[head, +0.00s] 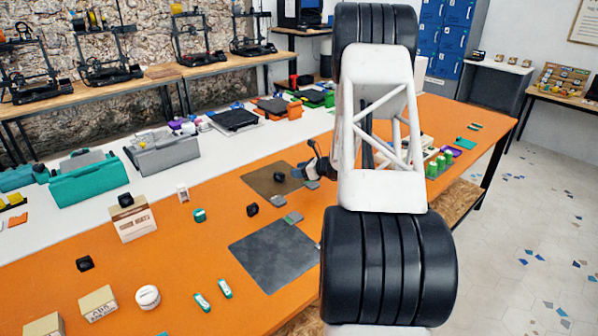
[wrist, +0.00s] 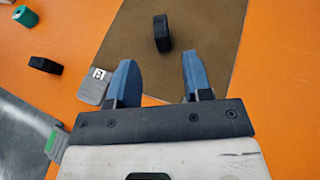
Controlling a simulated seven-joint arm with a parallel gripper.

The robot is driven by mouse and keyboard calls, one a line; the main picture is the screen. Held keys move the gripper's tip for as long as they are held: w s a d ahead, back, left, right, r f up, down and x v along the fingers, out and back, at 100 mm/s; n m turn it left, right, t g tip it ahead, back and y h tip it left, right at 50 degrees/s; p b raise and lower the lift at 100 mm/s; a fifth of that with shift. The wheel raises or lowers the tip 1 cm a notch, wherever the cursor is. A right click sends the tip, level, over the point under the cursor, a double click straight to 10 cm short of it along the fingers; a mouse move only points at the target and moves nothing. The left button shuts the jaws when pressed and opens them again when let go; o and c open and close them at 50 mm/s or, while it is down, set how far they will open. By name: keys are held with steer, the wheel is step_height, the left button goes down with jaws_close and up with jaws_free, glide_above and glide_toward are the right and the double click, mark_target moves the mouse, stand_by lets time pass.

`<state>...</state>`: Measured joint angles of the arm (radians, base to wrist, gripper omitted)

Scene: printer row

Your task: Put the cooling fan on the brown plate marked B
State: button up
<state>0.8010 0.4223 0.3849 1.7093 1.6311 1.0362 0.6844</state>
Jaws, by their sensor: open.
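The brown plate (head: 262,190) lies flat on the orange table; it also shows in the wrist view (wrist: 215,75). A small black block-like thing, which looks like the cooling fan (head: 279,178), stands on it. In the wrist view the fan (wrist: 162,33) is on the plate, beyond my fingertips and apart from them. My gripper (wrist: 158,75) is open and empty over the plate's near part, with blue fingers spread. In the head view my gripper (head: 304,171) is at the plate's right side, partly hidden by my arm. A grey tag (wrist: 96,87) touches the plate's corner; I cannot read its letter clearly.
A dark grey plate (head: 272,262) with a green-marked tag (head: 293,218) lies nearer. Another black piece (head: 252,210) and a teal piece (head: 200,215) are left of the plates. A cardboard box (head: 134,224) stands further left. Orange table is clear between them.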

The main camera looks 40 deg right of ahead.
steer(key=s+a+r+n+g+y, duration=0.1)
steer(key=a+r+n+g, duration=0.1)
steer(key=a+r+n, duration=0.5)
steer(key=s+a+r+g+y, duration=0.15)
steer(key=a+r, duration=0.25)
steer(key=a, duration=0.7)
steer(key=s+a+r+n+g, duration=0.2)
steer(key=s+a+r+n, duration=0.2)
steer(key=a, duration=0.5)
steer(key=s+a+r+n+g, duration=0.3)
steer(key=s+a+r+n, duration=0.15)
steer(key=a, duration=0.45)
steer(key=s+a+r+n+g+h, duration=0.1)
steer(key=s+a+r+n+h, duration=0.2)
steer(key=s+a, duration=0.4)
steer(key=s+a+r+n+g+h, duration=0.1)
steer(key=s+a+r+n, duration=0.2)
steer(key=s+a+n, duration=0.45)
steer(key=s+a+n+h, duration=0.1)
steer(key=s+n+h, duration=0.2)
steer(key=s, duration=1.4)
steer(key=shift+s+a+n+h, duration=0.15)
steer(key=shift+a+n+h, duration=0.25)
steer(key=shift+n, duration=0.8)
